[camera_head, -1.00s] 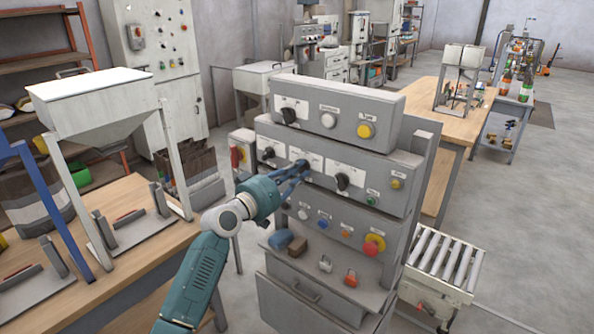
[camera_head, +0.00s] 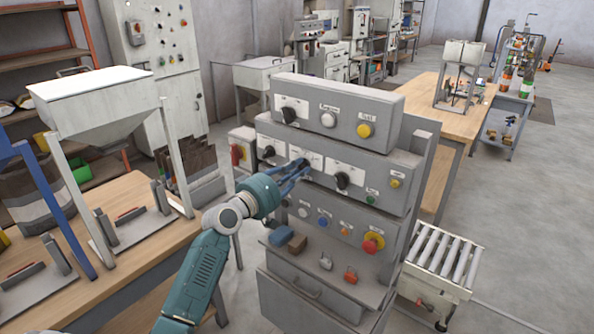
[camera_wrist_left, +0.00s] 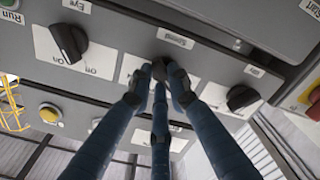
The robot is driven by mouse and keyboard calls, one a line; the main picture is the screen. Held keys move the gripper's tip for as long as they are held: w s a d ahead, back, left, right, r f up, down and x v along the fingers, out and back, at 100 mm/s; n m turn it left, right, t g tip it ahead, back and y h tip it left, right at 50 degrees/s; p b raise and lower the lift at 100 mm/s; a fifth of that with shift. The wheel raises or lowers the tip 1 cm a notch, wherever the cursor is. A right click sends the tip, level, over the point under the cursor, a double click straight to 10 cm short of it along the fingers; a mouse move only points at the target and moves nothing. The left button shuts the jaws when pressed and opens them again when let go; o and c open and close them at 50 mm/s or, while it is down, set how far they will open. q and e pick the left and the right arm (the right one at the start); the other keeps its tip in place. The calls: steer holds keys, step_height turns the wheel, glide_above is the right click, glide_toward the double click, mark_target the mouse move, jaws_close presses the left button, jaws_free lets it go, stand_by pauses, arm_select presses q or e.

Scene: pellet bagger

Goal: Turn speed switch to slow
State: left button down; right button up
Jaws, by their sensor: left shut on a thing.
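The grey control panel (camera_head: 328,158) stands in the middle of the head view. Its speed switch (camera_wrist_left: 160,70) is a dark knob on a white plate under the "Speed" label in the left wrist view, where the picture is upside down. My left gripper (camera_head: 302,165) reaches the middle knob of the panel's second row from the left. Its blue fingers (camera_wrist_left: 160,82) are closed around the speed switch and hide most of it, so I cannot read its setting. My right gripper is not in view.
A black knob (camera_wrist_left: 69,43) and another black knob (camera_wrist_left: 241,97) flank the switch. A red-and-yellow stop button (camera_head: 373,243) sits lower on the panel. Padlocks (camera_head: 350,276) lie on the ledge below. A roller conveyor (camera_head: 443,262) stands to the right.

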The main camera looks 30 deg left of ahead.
arm_select(q)
steer(key=c, duration=1.6)
jaws_free()
steer(key=shift+c, duration=0.2)
steer(key=s+a, duration=0.1)
steer(key=s, duration=1.1)
steer(key=shift+f, duration=0.15)
